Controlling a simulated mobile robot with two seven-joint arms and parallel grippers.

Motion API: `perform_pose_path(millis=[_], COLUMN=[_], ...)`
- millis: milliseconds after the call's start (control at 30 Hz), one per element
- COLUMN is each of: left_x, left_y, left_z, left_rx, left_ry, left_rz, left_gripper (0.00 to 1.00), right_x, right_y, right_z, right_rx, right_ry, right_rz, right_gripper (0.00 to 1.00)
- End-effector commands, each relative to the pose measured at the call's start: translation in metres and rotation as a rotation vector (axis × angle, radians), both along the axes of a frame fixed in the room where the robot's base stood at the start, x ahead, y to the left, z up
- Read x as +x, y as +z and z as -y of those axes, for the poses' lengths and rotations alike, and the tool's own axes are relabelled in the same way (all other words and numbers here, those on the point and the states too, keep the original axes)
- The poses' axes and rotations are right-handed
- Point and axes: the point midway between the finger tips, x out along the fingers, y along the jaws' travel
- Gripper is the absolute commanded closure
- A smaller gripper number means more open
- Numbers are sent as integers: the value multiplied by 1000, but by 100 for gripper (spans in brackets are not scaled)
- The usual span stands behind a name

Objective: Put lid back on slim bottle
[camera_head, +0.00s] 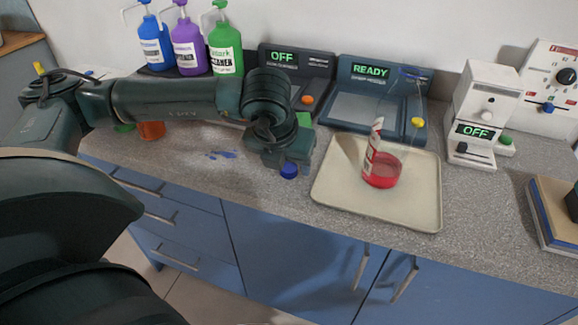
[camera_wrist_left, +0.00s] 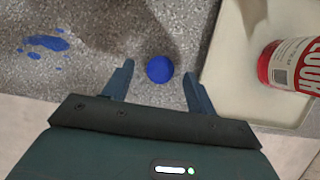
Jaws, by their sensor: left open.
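A small round blue lid (camera_head: 289,170) lies on the grey speckled counter near its front edge; it also shows in the left wrist view (camera_wrist_left: 160,69). My left gripper (camera_head: 284,160) is over the lid, pointing down. In the left wrist view its two fingers are apart, one on each side of the lid, with gaps visible, so it is open and empty. A clear slim bottle (camera_head: 382,172) with red liquid at the bottom and a red and white label stands on a cream tray (camera_head: 415,215) to the right. My right gripper is not in view.
Blue, purple and green pump bottles (camera_head: 226,50) stand at the back. Devices reading OFF (camera_head: 290,60) and READY (camera_head: 375,100) stand behind the tray. Blue spots (camera_head: 222,155) mark the counter left of my gripper. Another OFF device (camera_head: 482,115) stands right.

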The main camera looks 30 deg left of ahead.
Motion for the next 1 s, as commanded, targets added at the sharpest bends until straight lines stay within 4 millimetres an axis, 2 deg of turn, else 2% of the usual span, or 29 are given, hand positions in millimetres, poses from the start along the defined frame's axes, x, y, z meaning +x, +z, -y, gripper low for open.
perform_pose_path(millis=[100, 433, 1000], left_x=[3, 3, 3], left_y=[-8, -8, -8], left_z=[-1, -1, -1], left_rx=[0, 0, 0], left_ry=[-1, -1, -1], left_rz=[0, 1, 1], left_gripper=[43, 43, 89], right_x=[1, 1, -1], right_y=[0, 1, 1], right_z=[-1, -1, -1], right_rx=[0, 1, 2], right_ry=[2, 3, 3], right_rz=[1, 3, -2], right_gripper=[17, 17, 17])
